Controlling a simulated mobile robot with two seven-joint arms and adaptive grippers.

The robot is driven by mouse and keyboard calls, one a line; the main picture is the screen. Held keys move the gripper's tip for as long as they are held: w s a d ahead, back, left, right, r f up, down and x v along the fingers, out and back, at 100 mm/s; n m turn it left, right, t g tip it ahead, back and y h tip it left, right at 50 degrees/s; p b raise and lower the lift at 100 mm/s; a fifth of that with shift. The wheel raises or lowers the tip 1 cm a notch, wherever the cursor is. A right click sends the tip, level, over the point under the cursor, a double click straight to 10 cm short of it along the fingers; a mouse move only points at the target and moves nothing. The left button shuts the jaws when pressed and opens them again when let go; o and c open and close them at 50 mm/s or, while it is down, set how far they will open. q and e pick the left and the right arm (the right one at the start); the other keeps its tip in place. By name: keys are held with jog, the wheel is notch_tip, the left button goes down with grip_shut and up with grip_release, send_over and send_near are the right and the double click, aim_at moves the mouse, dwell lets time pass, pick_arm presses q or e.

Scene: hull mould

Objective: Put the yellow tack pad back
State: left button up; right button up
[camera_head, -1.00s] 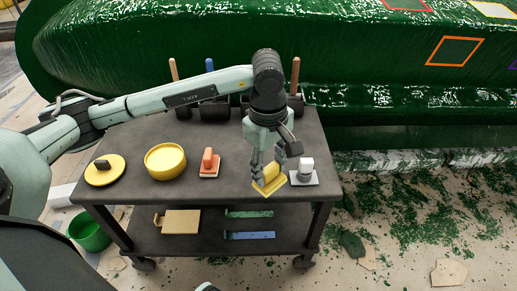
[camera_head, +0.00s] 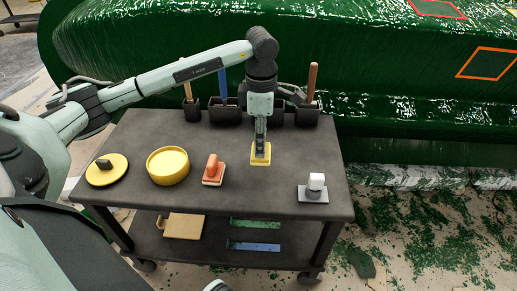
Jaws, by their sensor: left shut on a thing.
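The yellow tack pad (camera_head: 261,159) is a small yellow block at the top of the dark cart, right of the orange-handled pad. My left gripper (camera_head: 260,141) points down over it and is shut on its upper part. The pad looks upright, its flat face toward me. I cannot tell whether its underside touches the cart top (camera_head: 225,196). My right gripper is not in view.
On the cart top stand a yellow disc with a dark knob (camera_head: 107,170), a round yellow tin (camera_head: 168,165), an orange-handled pad (camera_head: 213,170) and a white-knobbed grey pad (camera_head: 314,188). Dark holders with handles (camera_head: 225,108) line the back. The green hull (camera_head: 400,95) rises behind.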

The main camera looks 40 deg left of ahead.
pick_arm(q)
jog(key=shift+w+a+f, duration=0.45)
jog(key=shift+a, duration=0.2)
jog(key=shift+f, duration=2)
jog(key=shift+f, duration=0.1)
jog(key=o, duration=1)
notch_tip(320, 180, up, 12)
jog(key=shift+r, duration=0.15)
